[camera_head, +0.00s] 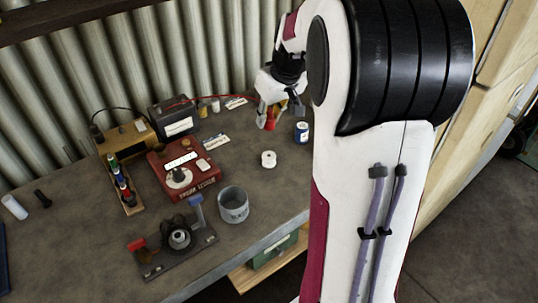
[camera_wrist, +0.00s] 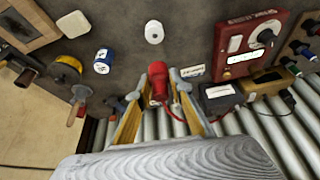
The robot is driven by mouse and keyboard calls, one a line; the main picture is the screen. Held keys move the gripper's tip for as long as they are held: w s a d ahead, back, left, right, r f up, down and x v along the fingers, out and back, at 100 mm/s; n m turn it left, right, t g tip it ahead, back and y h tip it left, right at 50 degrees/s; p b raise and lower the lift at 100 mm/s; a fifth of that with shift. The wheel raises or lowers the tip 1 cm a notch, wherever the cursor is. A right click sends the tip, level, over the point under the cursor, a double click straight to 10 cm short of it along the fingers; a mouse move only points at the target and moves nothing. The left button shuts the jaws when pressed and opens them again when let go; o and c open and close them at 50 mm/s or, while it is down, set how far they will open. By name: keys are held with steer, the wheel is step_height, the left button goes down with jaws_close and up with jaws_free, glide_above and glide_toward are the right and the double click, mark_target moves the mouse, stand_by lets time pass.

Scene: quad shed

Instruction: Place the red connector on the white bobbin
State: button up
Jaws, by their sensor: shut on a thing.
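My gripper (camera_head: 270,118) is at the back right of the bench, its fingers pointing down. It is shut on the red connector (camera_head: 270,124). In the wrist view, the connector (camera_wrist: 158,82) sits between the two fingers of the gripper (camera_wrist: 156,88), with a red lead trailing from it to the right. The white bobbin (camera_head: 268,159) stands on the bench, nearer the front edge than the connector and apart from it. In the wrist view, the bobbin (camera_wrist: 154,32) is above the connector in the picture, with its centre hole showing.
A blue-and-white can (camera_head: 301,133) stands to the right of the bobbin. A red instrument box (camera_head: 184,170), a grey tin (camera_head: 233,205) and a winding fixture (camera_head: 175,245) stand to the left. A black box (camera_head: 175,117) is at the back. Bench around the bobbin is clear.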

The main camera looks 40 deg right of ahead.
glide_above(266, 152)
steer(key=s, duration=0.2)
steer(key=shift+w+f, duration=0.15)
steer(key=shift+f, duration=1.45)
steer(key=shift+w+f, duration=0.1)
steer(key=shift+f, duration=1.45)
steer(key=shift+f, duration=1.85)
steer(key=shift+f, duration=0.15)
steer(key=o, duration=1)
steer(key=shift+c, duration=0.2)
steer(key=shift+o, duration=0.3)
